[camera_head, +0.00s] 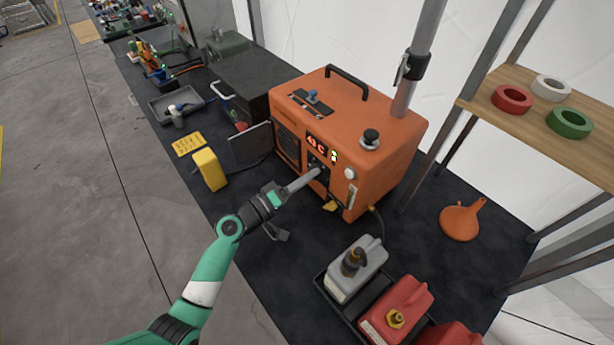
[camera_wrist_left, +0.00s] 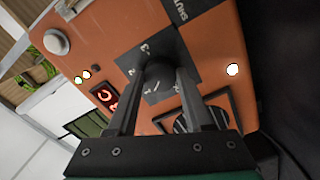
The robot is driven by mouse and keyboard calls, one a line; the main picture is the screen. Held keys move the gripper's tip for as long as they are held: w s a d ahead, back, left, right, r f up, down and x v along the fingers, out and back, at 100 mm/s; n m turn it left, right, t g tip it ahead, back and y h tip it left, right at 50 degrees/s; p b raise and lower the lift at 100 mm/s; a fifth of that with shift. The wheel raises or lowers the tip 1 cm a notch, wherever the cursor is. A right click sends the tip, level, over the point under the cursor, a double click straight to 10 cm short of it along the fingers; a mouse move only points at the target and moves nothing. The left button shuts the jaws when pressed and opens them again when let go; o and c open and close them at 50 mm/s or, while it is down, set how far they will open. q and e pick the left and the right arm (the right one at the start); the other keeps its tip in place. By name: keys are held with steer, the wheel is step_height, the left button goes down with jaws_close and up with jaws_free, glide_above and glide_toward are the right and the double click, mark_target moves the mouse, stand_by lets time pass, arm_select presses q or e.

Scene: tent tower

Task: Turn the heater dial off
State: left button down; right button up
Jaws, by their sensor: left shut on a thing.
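The orange heater (camera_head: 345,117) stands on the dark bench top, its front panel facing my left arm. A lit red display (camera_head: 317,143) reads about 43 C; part of it also shows in the left wrist view (camera_wrist_left: 105,96). My left gripper (camera_head: 316,174) is at the panel, just below the display. In the left wrist view its two fingers (camera_wrist_left: 165,90) are shut on the dark heater dial (camera_wrist_left: 158,72), one on each side. Numbers are printed on the dark plate around the dial. The gripper hides most of the dial in the head view. My right gripper is not in view.
A yellow block (camera_head: 209,169) and a dark flat panel (camera_head: 250,145) stand left of the heater. A tray with a grey can (camera_head: 356,269) and red cans (camera_head: 396,310) is at the front. An orange funnel (camera_head: 462,219) lies to the right. A grey pole (camera_head: 424,50) rises behind the heater.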

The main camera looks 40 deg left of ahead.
arm_select(q)
steer(key=n+p, duration=0.3)
steer(key=n, duration=0.7)
steer(key=shift+r+n, duration=0.1)
steer(key=shift+n, duration=0.5)
steer(key=shift+c, duration=1.5)
jaws_free()
steer(key=shift+s, duration=0.1)
steer(key=s+a+p, duration=0.1)
steer(key=s, duration=1)
steer(key=shift+s, duration=0.2)
